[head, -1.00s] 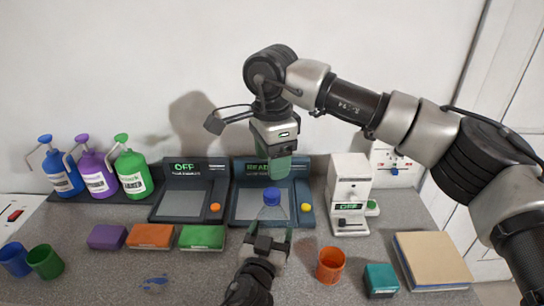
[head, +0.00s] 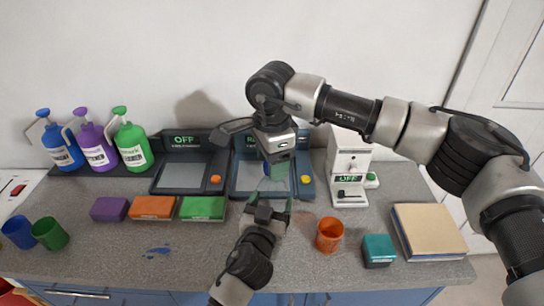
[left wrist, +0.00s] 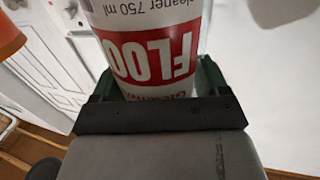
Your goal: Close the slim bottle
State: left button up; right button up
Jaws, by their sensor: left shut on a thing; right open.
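The slim bottle (head: 266,186) is upright near the middle of the counter in the head view, mostly hidden by my grippers. In the left wrist view, the bottle (left wrist: 150,45) shows a white and red label reading "FLOO" and "cleaner 750 ml". My left gripper (head: 266,208) is shut around its body; its green fingers flank the label in the left wrist view. My right gripper (head: 274,158) points down, open, at the top of the bottle. The blue cap is almost fully hidden behind it, so I cannot tell whether it touches the cap.
Two dark panels stand behind; the left one (head: 180,175) reads OFF. Blue, purple and green pump bottles (head: 132,145) stand at left. Sponges (head: 153,207), an orange cup (head: 329,235), a teal box (head: 378,250) and a white machine (head: 347,165) surround the bottle. The front counter is mostly clear.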

jog(key=c, duration=0.9)
jog(key=m, duration=0.3)
jog(key=shift+c, duration=0.2)
jog(key=m, duration=0.5)
jog(key=o, duration=1.1)
jog(key=shift+r, duration=0.15)
notch_tip(320, 180, up, 12)
jog(key=shift+f, duration=0.1)
